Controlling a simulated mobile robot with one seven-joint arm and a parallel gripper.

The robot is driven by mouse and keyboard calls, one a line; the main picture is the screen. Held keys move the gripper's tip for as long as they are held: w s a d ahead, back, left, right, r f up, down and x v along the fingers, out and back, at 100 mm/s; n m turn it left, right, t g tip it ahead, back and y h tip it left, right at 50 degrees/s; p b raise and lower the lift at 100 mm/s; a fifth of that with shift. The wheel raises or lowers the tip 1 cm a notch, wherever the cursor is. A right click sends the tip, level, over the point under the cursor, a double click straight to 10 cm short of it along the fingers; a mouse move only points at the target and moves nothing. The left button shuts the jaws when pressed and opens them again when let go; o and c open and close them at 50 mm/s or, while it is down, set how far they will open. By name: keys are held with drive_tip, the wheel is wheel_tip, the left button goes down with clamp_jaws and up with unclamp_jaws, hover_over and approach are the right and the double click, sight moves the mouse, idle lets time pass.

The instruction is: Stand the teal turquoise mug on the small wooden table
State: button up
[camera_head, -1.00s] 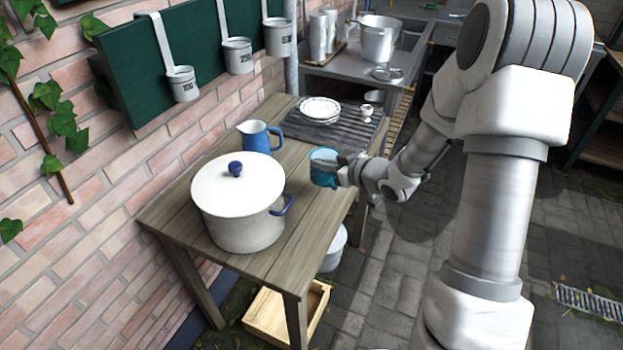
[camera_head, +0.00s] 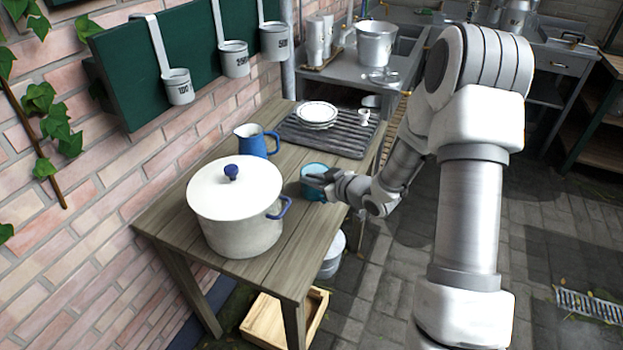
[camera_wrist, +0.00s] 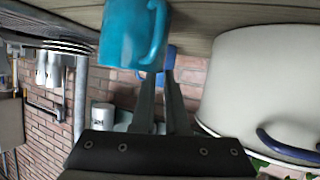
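The teal mug (camera_head: 313,182) is at the right edge of the small wooden table (camera_head: 160,217), upright, partly covered by my fingers. In the wrist view, which is upside down, the teal mug (camera_wrist: 128,36) has its handle towards my fingers, and its base is cut off by the frame. My gripper (camera_head: 326,181) reaches in from the right. Its two fingers (camera_wrist: 166,80) lie close together at the mug's handle and look shut on it. I cannot tell whether the mug's base touches the tabletop.
A big white lidded pot (camera_head: 238,215) stands left of the mug, and a blue jug (camera_head: 255,141) behind it. Plates (camera_head: 317,116) and an egg cup (camera_head: 363,117) are on the dark ridged mat (camera_head: 345,142) at the back. A wooden crate (camera_head: 262,320) lies below.

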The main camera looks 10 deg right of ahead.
drive_tip(key=shift+o, duration=1.2)
drive_tip(key=shift+r, duration=0.1)
drive_tip(key=p+v, duration=0.1)
drive_tip(key=v, duration=1.1)
drive_tip(key=shift+p, duration=0.3)
